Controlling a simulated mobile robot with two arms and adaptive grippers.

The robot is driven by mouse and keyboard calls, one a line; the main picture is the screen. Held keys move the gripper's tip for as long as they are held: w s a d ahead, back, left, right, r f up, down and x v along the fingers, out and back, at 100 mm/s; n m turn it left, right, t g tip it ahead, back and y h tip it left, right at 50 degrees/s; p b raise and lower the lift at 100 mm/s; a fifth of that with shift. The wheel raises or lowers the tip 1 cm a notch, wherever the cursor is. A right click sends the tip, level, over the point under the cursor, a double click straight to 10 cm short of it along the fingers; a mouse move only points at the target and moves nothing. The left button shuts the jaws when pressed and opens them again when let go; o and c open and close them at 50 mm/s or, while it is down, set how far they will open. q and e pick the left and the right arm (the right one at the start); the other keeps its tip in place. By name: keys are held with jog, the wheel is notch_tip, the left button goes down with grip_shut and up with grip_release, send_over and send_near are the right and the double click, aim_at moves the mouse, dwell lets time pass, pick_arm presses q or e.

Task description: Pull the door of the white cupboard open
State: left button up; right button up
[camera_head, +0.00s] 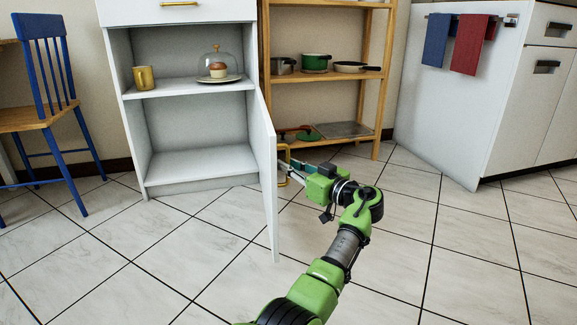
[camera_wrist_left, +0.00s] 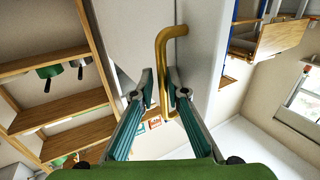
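The white cupboard (camera_head: 140,110) stands at the left of the head view. Its lower door (camera_head: 266,185) is swung wide open to the right, seen nearly edge-on, and both shelf spaces show. The brass bar handle (camera_head: 284,152) is on the door's right-hand face, partly hidden by my gripper. In the left wrist view the handle (camera_wrist_left: 163,55) runs between the fingertips. My left gripper (camera_head: 288,168) is at the handle; in the wrist view its fingers (camera_wrist_left: 161,78) are drawn in, close on both sides of the bar. My right gripper is not in view.
A gold mug (camera_head: 144,77) and a domed cake plate (camera_head: 219,79) are on the cupboard shelf. A wooden rack (camera_head: 380,95) with pans stands right behind the door. A blue chair (camera_head: 42,100) is at left. Tiled floor in front of the cupboard is clear.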

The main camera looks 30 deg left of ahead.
pick_arm(q)
jog(key=v, duration=1.2)
